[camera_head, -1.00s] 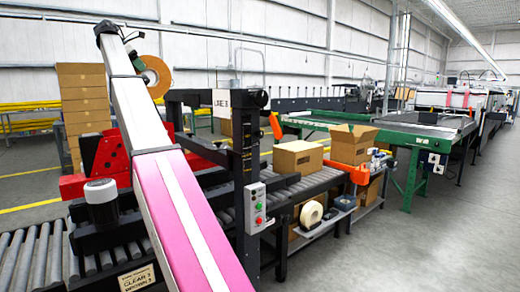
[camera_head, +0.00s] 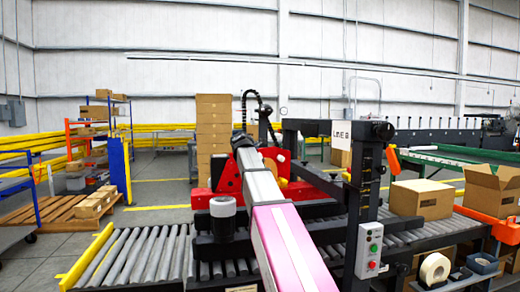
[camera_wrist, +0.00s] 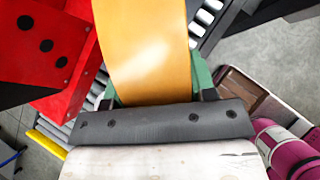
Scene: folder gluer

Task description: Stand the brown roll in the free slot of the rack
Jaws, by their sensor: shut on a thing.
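The brown roll (camera_wrist: 148,45) fills the top middle of the wrist view as a smooth orange-brown band. My gripper (camera_wrist: 155,92) is shut on it, with green and dark finger parts at either side of the band. In the head view my arm reaches away over the roller conveyor and hides most of the gripper and roll. I cannot make out the rack or its free slot in either view.
A red machine part (camera_head: 228,180) and black frame post (camera_head: 366,200) stand close to my arm. A roller conveyor (camera_head: 130,255) runs below. A closed carton (camera_head: 421,199) and open carton (camera_head: 490,188) are at right. A pale roll (camera_head: 434,268) stands on a lower shelf.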

